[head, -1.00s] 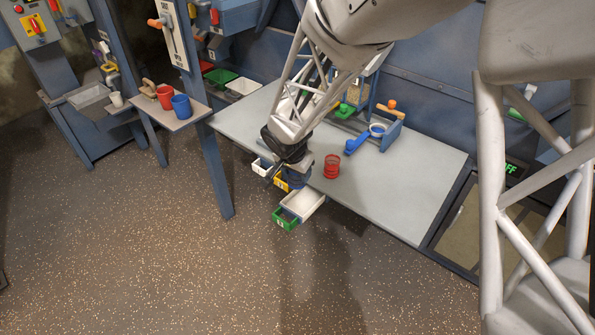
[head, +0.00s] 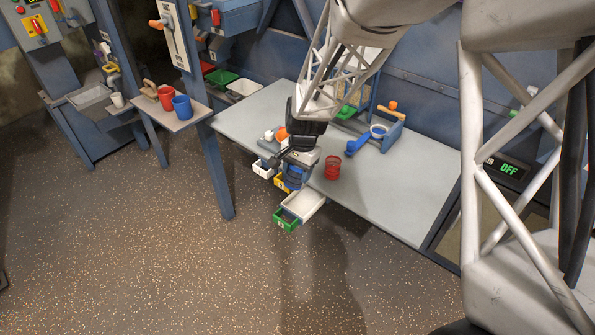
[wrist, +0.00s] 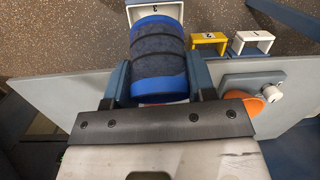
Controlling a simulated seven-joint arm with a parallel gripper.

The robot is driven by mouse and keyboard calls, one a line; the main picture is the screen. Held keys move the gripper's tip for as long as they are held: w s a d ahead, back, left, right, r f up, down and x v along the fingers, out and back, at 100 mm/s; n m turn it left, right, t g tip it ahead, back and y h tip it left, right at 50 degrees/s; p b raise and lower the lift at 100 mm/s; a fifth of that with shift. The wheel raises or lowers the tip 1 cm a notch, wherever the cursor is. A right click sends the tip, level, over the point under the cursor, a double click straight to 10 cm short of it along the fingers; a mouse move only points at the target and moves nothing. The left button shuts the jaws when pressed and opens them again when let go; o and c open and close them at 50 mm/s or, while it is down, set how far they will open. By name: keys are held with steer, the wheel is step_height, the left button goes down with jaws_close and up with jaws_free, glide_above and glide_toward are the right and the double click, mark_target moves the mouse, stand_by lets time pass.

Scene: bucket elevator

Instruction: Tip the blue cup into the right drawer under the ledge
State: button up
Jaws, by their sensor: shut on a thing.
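My gripper (head: 297,166) is at the front edge of the grey ledge (head: 400,195), shut on a blue cup with a dark band (wrist: 157,52). In the wrist view the cup lies between the two blue-grey fingers. Its mouth and contents are hidden, and I cannot tell its exact tilt. The right drawer (head: 285,219) has a green front and a white inside and is pulled out from under the ledge. The cup is above and slightly left of it in the head view. In the wrist view a white box marked 3 (wrist: 155,5) shows just beyond the cup.
A yellow drawer (wrist: 208,40) and a white drawer (wrist: 252,40) are beside it. A red cup (head: 332,167) stands on the ledge, near a blue-handled device (head: 365,139). An orange part (wrist: 247,106) is close to my gripper. A red mug (head: 165,97) and blue mug (head: 182,107) stand on a side shelf.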

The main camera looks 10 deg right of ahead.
steer(key=g+y, duration=0.3)
steer(key=shift+w+d+r, duration=0.1)
steer(key=g+y, duration=0.3)
steer(key=shift+w+d+f, duration=0.2)
steer(key=g+y, duration=0.2)
steer(key=shift+w+d+f+y, duration=0.15)
steer(key=shift+w+d+y, duration=0.05)
steer(key=shift+y, duration=0.1)
steer(key=shift+w+d+r+m+g+y, duration=0.1)
steer(key=shift+w+d+g+y, duration=0.05)
steer(key=shift+g+y, duration=0.55)
steer(key=shift+w+d+r+m+g+y, duration=0.1)
steer(key=shift+w+d+g+y, duration=0.1)
steer(key=shift+g+y, duration=0.5)
steer(key=shift+w+d+m+g+y, duration=0.1)
steer(key=shift+w+d+g+y, duration=0.05)
steer(key=shift+g+y, duration=0.55)
stand_by(0.5)
steer(key=shift+h, duration=0.3)
